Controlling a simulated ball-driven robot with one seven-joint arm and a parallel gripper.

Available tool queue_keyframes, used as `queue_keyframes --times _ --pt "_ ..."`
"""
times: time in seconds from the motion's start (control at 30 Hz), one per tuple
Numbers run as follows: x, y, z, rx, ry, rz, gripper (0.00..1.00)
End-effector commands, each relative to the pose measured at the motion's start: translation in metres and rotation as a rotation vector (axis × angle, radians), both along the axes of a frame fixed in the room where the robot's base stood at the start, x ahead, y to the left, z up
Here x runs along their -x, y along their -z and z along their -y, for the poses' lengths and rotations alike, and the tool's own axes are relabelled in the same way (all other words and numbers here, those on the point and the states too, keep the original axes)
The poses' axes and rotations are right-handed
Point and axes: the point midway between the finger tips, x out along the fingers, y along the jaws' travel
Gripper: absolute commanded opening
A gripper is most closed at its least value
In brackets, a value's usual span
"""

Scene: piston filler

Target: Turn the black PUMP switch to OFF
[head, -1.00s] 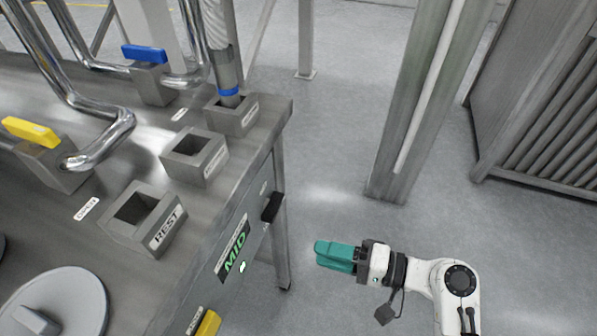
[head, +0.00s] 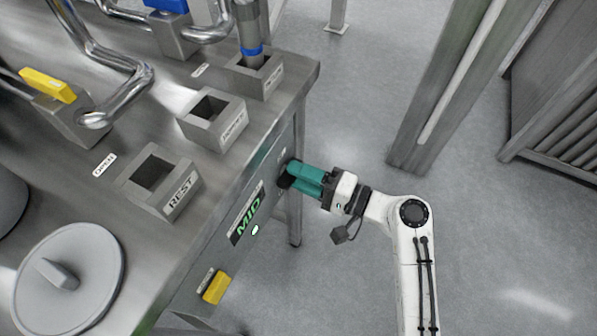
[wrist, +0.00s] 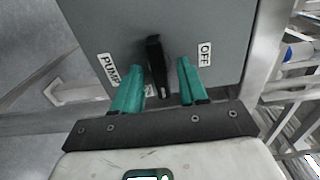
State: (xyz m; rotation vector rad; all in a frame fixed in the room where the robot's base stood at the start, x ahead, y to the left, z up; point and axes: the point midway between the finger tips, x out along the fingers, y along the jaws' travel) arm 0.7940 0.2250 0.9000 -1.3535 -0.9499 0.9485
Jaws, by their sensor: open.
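The black PUMP switch (wrist: 156,66) is on the grey panel (wrist: 205,20) between a PUMP label (wrist: 108,69) and an OFF label (wrist: 204,54). In the wrist view its handle stands nearly upright between my gripper's two teal fingers (wrist: 158,88), with a gap visible on both sides. In the head view my open gripper (head: 290,177) reaches the front panel from the right, and its fingers cover most of the switch (head: 283,180). I cannot tell whether either finger touches the handle.
A yellow switch (head: 216,287) and a green MID display (head: 248,232) are on the same front panel. Metal holders, one marked REST (head: 178,196), stand on the tabletop above. A steel post (head: 440,100) stands at the right, with clear floor between.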

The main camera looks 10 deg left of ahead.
Motion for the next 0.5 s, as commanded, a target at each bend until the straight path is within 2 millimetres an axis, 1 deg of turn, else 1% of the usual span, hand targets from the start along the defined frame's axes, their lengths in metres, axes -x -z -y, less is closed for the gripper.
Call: queue_keyframes --times 0.1,0.37,0.4,0.5 --pt "-0.0018 0.0003 -0.0058 0.001 0.000 0.000 0.43" --pt "-0.0023 0.0007 -0.0070 0.001 0.001 0.000 0.43" --pt "-0.0023 0.0007 -0.0069 0.001 0.001 0.000 0.42" --pt "-0.0023 0.0006 -0.0068 0.001 0.001 0.000 0.32"
